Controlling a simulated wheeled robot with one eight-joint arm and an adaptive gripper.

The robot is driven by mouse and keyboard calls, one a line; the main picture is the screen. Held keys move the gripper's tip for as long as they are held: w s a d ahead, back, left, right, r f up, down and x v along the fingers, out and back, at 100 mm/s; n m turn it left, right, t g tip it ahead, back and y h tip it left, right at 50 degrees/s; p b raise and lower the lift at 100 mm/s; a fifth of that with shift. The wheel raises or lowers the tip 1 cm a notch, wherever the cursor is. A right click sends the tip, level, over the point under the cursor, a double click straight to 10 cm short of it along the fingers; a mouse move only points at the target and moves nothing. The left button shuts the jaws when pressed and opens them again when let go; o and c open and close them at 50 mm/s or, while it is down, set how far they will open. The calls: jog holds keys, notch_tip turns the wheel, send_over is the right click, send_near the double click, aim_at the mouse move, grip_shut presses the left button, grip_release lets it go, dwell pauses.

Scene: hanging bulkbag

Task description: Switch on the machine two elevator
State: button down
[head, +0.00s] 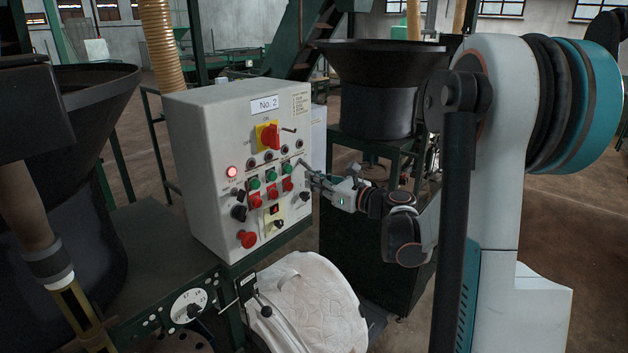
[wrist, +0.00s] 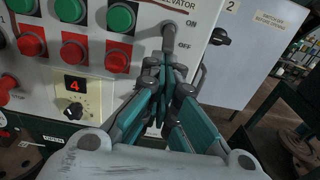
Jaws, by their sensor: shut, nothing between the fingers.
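The grey control box (head: 215,150) marked "No. 2" stands left of centre in the head view, with a row of green buttons above a row of red ones. In the wrist view an "ELEVATOR" label is partly visible at the top, above the rightmost green button (wrist: 121,17) and red button (wrist: 117,58). "ON" and "OFF" are printed to their right. My gripper (head: 308,172) is shut and empty at the right edge of the panel. In the wrist view my gripper (wrist: 167,65) is just right of these buttons; whether it touches the panel cannot be told.
A yellow-and-red main switch (head: 268,136) is above the buttons, and a red stop button (head: 247,239) is low on the panel. A red lamp (head: 232,172) glows at the left. A black hopper (head: 378,95) stands behind my gripper. A white bag (head: 308,305) is below the box.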

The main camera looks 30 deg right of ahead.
jog(key=shift+s+r+g+p, duration=0.15)
jog(key=shift+r+g+p, duration=0.15)
jog(key=shift+g+p, duration=0.25)
jog(key=r+g+h+p, duration=0.1)
jog(key=g+p, duration=0.1)
jog(key=s+r+g+h+p, duration=0.1)
jog(key=g+p, duration=0.2)
jog(key=shift+d+r+p, duration=0.2)
jog(key=shift+r+p, duration=0.1)
jog(key=shift+r, duration=0.2)
